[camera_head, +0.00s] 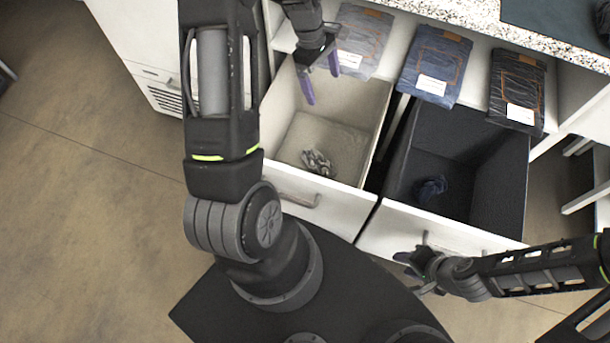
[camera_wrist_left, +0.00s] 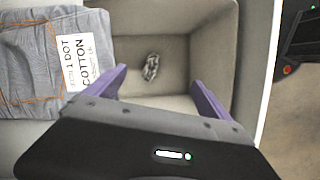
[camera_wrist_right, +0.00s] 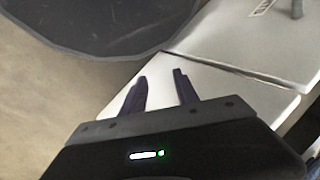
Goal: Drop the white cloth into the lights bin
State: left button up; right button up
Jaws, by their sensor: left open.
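A crumpled whitish-grey cloth (camera_head: 318,163) with dark patches lies on the floor of the light-lined drawer bin (camera_head: 345,132); the cloth also shows in the left wrist view (camera_wrist_left: 151,67). My left gripper (camera_head: 320,77) is open and empty above the back part of this bin. Its purple fingers are apart, and the cloth lies below and beyond them. My right gripper (camera_head: 408,270) is low in front of the drawer fronts; its fingers are apart with nothing between them in the right wrist view (camera_wrist_right: 161,88).
A dark-lined drawer bin (camera_head: 480,178) stands open to the right, holding a crumpled dark blue cloth (camera_head: 432,188). Folded grey (camera_head: 362,38), blue (camera_head: 436,58) and black (camera_head: 517,87) jeans with labels lie on the shelf behind. A speckled counter (camera_head: 470,15) is above.

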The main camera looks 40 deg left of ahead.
pick_arm(q)
jog(key=v, duration=0.8)
jog(key=shift+p, duration=0.3)
jog(key=shift+s+f, duration=0.1)
jog(key=shift+f, duration=0.05)
dwell(0.4)
